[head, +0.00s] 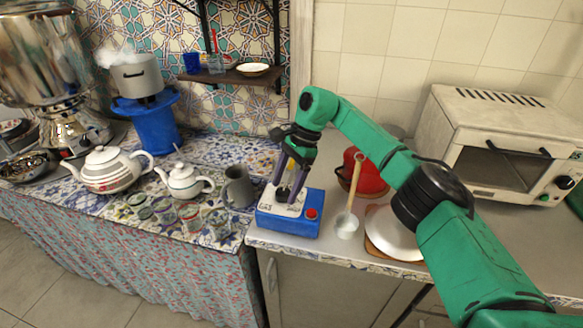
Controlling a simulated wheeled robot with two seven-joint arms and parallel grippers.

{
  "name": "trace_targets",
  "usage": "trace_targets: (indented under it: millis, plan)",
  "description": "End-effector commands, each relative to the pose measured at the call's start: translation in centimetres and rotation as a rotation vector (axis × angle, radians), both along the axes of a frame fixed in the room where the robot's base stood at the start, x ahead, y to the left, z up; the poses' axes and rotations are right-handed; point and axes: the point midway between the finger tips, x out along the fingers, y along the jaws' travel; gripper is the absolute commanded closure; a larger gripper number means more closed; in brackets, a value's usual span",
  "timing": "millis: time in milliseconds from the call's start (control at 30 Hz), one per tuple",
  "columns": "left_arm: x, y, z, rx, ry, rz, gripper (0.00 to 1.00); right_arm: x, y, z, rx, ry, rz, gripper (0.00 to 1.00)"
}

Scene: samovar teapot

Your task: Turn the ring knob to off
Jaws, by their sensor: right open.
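A blue control box (277,226) with a white top stands at the left front of the grey counter. It has a red round button (312,213) at its right and a small dark knob (283,194) on the white top, partly hidden by my gripper. My right gripper (287,189) points down over the box with its fingers open, on either side of the dark knob. I cannot tell whether they touch it. I cannot read the knob's setting. My left gripper is not in view.
A steaming pot (137,77) sits on a blue stand (149,122) at the left. A grey mug (238,186), a small teapot (184,181) and several glasses stand left of the box.

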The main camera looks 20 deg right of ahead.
Motion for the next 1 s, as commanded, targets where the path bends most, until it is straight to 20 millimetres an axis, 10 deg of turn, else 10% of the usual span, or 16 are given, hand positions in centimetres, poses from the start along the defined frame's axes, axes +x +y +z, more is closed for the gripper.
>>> trace_targets:
  millis: [500,1000]
  plan:
    - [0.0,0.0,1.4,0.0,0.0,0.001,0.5,1.2,-4.6,12.3,0.0,-0.002,-0.001,0.19]
    - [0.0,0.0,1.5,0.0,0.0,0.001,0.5,1.2,-5.2,12.8,0.001,-0.001,0.001,0.19]
